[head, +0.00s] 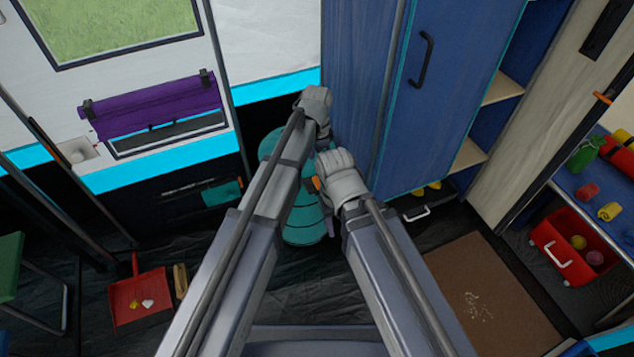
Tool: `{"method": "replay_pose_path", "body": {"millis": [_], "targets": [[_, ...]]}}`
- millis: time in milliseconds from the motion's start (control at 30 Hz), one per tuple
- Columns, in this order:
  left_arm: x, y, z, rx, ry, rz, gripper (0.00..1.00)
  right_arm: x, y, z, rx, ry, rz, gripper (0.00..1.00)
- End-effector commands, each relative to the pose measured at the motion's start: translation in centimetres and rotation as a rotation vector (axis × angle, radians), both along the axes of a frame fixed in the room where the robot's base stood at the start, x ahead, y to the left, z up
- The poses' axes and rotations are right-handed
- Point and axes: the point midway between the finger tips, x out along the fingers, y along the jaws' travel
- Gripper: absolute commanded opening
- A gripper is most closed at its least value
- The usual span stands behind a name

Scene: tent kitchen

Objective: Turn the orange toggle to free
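A small orange piece (603,97) sits on the edge of the pale wooden door at the far right; it looks like a toggle, but its setting is too small to read. Another small orange piece (313,184) shows beside my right wrist, and I cannot tell whether it belongs to my arm. My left gripper (318,100) is in front of the blue cabinet's left side, above a teal ribbed object (304,226). My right gripper (332,160) is just below it, close to the same object. The fingertips of both are largely hidden, and no held thing shows.
A tall blue cabinet (440,110) with a black handle stands right of my grippers. A brown mat (490,300) and a red dustpan (140,298) lie on the dark floor. A red crate (565,262) stands at the right, under a blue shelf.

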Motion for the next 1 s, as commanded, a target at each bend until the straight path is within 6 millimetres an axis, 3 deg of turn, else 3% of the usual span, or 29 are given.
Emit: {"method": "replay_pose_path", "body": {"millis": [267,800,1000], "targets": [[0.0,0.0,-1.3,0.0,0.0,0.002,0.9,0.0,0.0,-1.3,-0.002,-0.001,0.0,0.5],[0.0,0.0,-7.5,0.0,0.0,0.003,0.9,0.1,-0.2,-7.4,-0.008,-0.003,0.007,0.5],[0.0,0.0,-7.8,0.0,0.0,0.003,0.9,0.1,-0.2,-7.8,-0.008,-0.004,0.008,0.5]]}}
